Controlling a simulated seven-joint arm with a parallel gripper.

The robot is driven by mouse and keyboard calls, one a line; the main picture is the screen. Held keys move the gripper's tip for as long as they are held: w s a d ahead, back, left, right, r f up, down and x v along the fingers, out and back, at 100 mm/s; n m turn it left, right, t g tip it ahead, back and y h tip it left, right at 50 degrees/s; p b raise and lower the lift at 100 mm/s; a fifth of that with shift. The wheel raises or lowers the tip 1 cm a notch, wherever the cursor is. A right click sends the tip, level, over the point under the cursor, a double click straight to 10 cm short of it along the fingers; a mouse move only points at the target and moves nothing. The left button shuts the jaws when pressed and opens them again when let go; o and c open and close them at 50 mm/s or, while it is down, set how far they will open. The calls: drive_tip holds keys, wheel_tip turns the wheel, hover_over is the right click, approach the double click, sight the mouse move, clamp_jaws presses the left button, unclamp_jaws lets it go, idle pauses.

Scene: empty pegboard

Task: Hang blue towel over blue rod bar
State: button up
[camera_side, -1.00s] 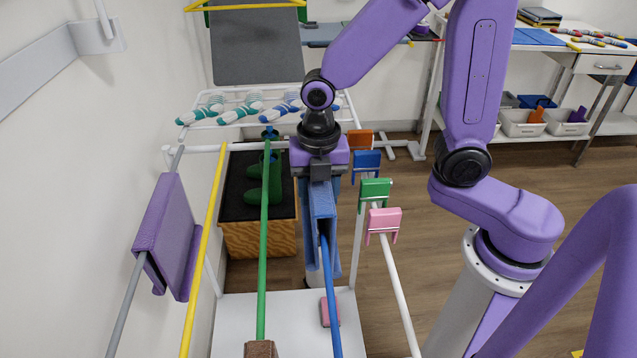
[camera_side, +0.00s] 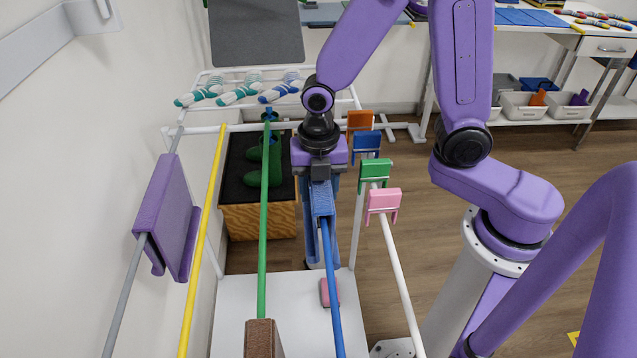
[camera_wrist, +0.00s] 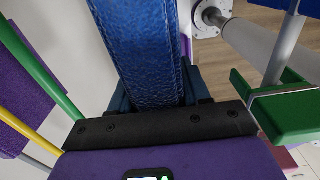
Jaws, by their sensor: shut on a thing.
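The blue towel (camera_side: 323,201) is a folded strip at the far end of the blue rod bar (camera_side: 332,290). The rod comes out from under the towel's near end, and towel flaps hang down on either side of it. My gripper (camera_side: 320,182) is above the rod and shut on the towel from the top. In the wrist view the textured blue towel (camera_wrist: 143,45) fills the space between the dark fingers. Whether the towel's weight rests on the rod cannot be told.
A green rod (camera_side: 263,220), yellow rod (camera_side: 200,250) and grey rod with a purple towel (camera_side: 164,215) lie to the left. A brown towel (camera_side: 262,339) is on the green rod. Coloured clips, including a green one (camera_side: 374,172), sit on the white rail (camera_side: 393,250) at right.

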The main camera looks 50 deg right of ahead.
idle(0.4)
drive_tip(key=o, duration=0.9)
wheel_tip(320, 180, up, 17)
drive_tip(key=s+d+f+m, duration=0.3)
drive_tip(key=s+f+m, duration=0.1)
drive_tip(key=s+m, duration=0.3)
drive_tip(key=s+d+f+m, duration=0.4)
drive_tip(key=s+m, duration=0.3)
drive_tip(key=s, duration=0.2)
drive_tip(key=shift+d, duration=0.25)
